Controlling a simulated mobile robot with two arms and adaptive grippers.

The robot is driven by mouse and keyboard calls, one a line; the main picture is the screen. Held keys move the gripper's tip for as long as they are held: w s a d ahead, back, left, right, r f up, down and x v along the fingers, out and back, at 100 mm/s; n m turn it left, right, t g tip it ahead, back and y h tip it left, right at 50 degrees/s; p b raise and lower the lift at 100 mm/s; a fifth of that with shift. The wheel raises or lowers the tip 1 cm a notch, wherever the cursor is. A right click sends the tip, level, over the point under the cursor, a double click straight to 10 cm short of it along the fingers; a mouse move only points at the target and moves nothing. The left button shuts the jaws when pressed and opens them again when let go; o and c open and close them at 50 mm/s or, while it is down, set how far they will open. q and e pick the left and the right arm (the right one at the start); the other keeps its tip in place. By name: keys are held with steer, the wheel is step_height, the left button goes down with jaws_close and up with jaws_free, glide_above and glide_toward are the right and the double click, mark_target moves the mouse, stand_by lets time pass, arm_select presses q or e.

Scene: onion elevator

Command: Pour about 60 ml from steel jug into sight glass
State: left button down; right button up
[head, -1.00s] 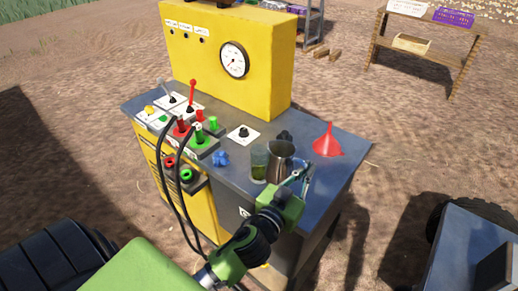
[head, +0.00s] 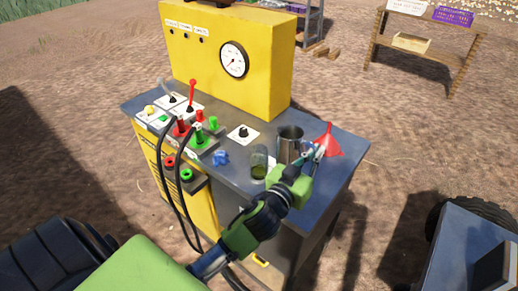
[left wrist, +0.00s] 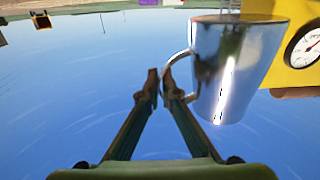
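The steel jug (head: 289,142) is upright at the front right part of the bench, apparently raised above the top. It also shows large in the left wrist view (left wrist: 232,65), with its handle toward my fingers. My left gripper (head: 316,152) has its fingertips nearly together at the jug's handle, and it also shows in the left wrist view (left wrist: 160,83). The sight glass (head: 259,160) stands left of the jug and holds some dark green liquid low down. The inside of the jug is hidden. My right gripper is out of view.
A red funnel (head: 331,141) stands right of the jug, close behind my left fingers. A small blue object (head: 221,158) lies left of the sight glass. Red and green fittings with black hoses (head: 160,185) occupy the bench's left side. A yellow panel with a gauge (head: 234,60) rises behind.

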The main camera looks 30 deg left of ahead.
mark_target(312, 144)
arm_select(q)
steer(key=r, duration=0.1)
steer(key=a+r+n+p, duration=0.1)
steer(key=r+n+p, duration=0.1)
steer(key=shift+a, duration=0.3)
steer(key=shift+w+a+r+n+p, duration=0.1)
steer(key=shift+a+r+n+p, duration=0.45)
steer(key=shift+r+n, duration=0.15)
steer(key=shift+a+f+n, duration=0.2)
steer(key=shift+a+n, duration=0.1)
steer(key=a, duration=0.1)
steer(key=n, duration=0.1)
steer(key=a+n, duration=0.1)
steer(key=shift+a+r, duration=0.25)
steer(key=shift+a, duration=0.1)
steer(key=shift+w+a+r+n, duration=0.1)
steer(key=shift+a+r+n, duration=0.35)
steer(key=shift+a+n, duration=0.55)
steer(key=shift+w+a+r+n, duration=0.1)
steer(key=shift+a+r+n, duration=0.4)
steer(key=shift+n, duration=0.9)
steer(key=shift+a+n, duration=0.25)
steer(key=shift+n, duration=0.15)
steer(key=shift+a+f+n+b, duration=0.25)
steer(key=shift+a+n+b, duration=0.45)
steer(key=shift+a+n, duration=0.15)
